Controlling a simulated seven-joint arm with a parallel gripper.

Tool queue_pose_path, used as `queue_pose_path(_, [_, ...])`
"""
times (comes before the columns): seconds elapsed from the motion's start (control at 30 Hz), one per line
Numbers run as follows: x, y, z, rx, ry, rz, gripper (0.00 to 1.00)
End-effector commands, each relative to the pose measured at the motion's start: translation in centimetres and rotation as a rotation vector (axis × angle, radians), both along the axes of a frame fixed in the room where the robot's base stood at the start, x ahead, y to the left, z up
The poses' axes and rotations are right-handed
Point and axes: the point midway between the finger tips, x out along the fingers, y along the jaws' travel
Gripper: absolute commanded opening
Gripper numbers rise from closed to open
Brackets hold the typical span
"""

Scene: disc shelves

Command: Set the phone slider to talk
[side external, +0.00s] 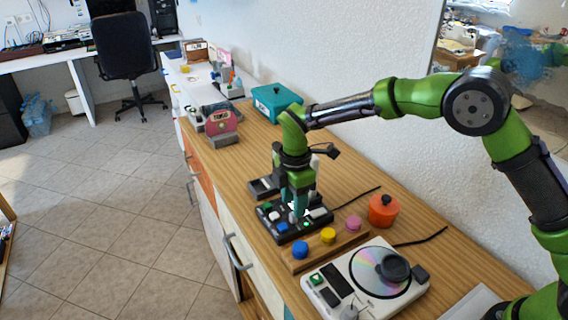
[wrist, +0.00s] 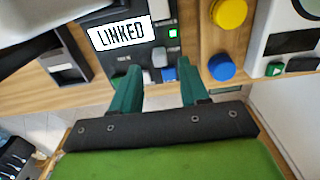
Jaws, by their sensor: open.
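A black control panel (side external: 265,220) lies on the wooden counter under my gripper (side external: 298,205). In the wrist view the panel (wrist: 107,70) has a white screen reading "LINKED" (wrist: 118,34), a lit green light (wrist: 173,33), a pale grey knob-like part (wrist: 159,57) and a blue part (wrist: 168,74). I cannot tell which part is the phone slider, and the small label beside the knob is unreadable. My gripper (wrist: 160,77) points down, open, its green fingers on either side of the blue part. No object shows held; contact with the panel is unclear.
A wooden strip with blue (side external: 300,250), yellow (side external: 328,236) and pink (side external: 353,223) knobs lies beside the panel. A white disc player (side external: 322,300) and an orange pot (side external: 383,211) stand nearby. A teal box (side external: 277,100) is farther back near the wall.

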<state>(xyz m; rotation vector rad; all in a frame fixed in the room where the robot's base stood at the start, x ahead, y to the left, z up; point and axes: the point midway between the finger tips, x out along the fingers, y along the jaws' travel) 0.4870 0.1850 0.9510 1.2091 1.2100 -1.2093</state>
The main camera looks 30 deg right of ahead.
Motion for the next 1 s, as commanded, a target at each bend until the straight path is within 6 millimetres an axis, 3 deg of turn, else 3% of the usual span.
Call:
queue_pose_path(0.2, [0.0,0.0,-2.7,-0.001,0.001,0.000,0.45])
queue_pose_path(0.57, [0.0,0.0,-3.3,-0.001,-0.001,-0.001,0.45])
queue_pose_path(0.67, [0.0,0.0,-3.3,0.000,-0.001,0.000,0.34])
queue_pose_path(0.87, [0.0,0.0,-3.3,0.000,-0.001,0.000,0.03])
queue_pose_path(1.0, [0.0,0.0,-3.3,0.000,-0.001,0.000,0.00])
